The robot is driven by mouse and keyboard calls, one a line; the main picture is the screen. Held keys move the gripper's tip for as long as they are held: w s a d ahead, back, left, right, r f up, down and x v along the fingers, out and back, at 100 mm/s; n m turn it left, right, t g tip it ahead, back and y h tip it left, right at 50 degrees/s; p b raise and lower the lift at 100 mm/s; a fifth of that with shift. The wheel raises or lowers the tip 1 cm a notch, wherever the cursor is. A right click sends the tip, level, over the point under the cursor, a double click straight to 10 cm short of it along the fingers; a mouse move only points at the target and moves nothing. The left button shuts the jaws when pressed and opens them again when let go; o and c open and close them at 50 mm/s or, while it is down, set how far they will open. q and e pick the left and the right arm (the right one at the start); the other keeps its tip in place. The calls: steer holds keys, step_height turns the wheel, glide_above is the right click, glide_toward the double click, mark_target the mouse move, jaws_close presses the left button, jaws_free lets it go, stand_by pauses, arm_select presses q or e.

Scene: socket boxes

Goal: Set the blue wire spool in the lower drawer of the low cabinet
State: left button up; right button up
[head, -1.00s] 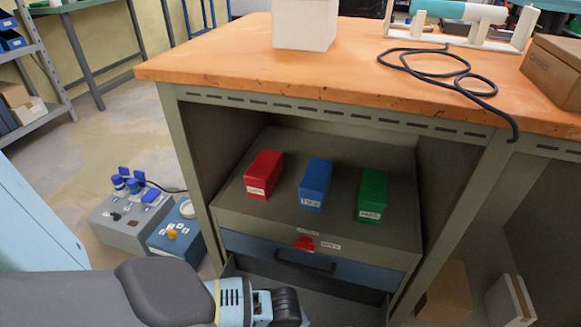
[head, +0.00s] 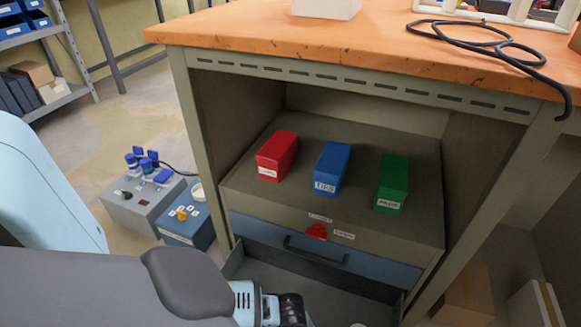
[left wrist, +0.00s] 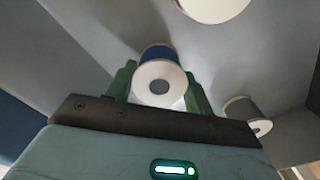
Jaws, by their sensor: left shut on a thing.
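The low cabinet (head: 420,232) stands under the orange bench top. Its lower drawer (head: 335,292) is pulled out, and part of its grey floor shows at the bottom of the head view. The blue wire spool (left wrist: 157,52), with white round ends, is between the green fingers of my left gripper (left wrist: 160,84), which is shut on it. In the head view my left wrist (head: 262,304) is over the open drawer; the fingers and spool are cut off or hidden there. The left wrist view shows grey surfaces around the spool. My right gripper is not in view.
A grey spool (left wrist: 245,114) lies right of the held spool, and a white round thing (left wrist: 212,6) is at the top edge. The blue-fronted upper drawer (head: 375,272) is shut. Red (head: 277,156), blue (head: 331,168) and green (head: 392,184) boxes stand on the cabinet.

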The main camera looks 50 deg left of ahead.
arm_select(q)
steer(key=shift+f, duration=0.1)
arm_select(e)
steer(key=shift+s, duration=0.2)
arm_select(q)
steer(key=o, duration=1)
steer(key=shift+c, duration=0.2)
steer(key=shift+o, duration=0.7)
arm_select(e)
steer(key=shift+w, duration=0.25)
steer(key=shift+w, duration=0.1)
arm_select(q)
step_height(320, 180, up, 12)
steer(key=p, duration=0.6)
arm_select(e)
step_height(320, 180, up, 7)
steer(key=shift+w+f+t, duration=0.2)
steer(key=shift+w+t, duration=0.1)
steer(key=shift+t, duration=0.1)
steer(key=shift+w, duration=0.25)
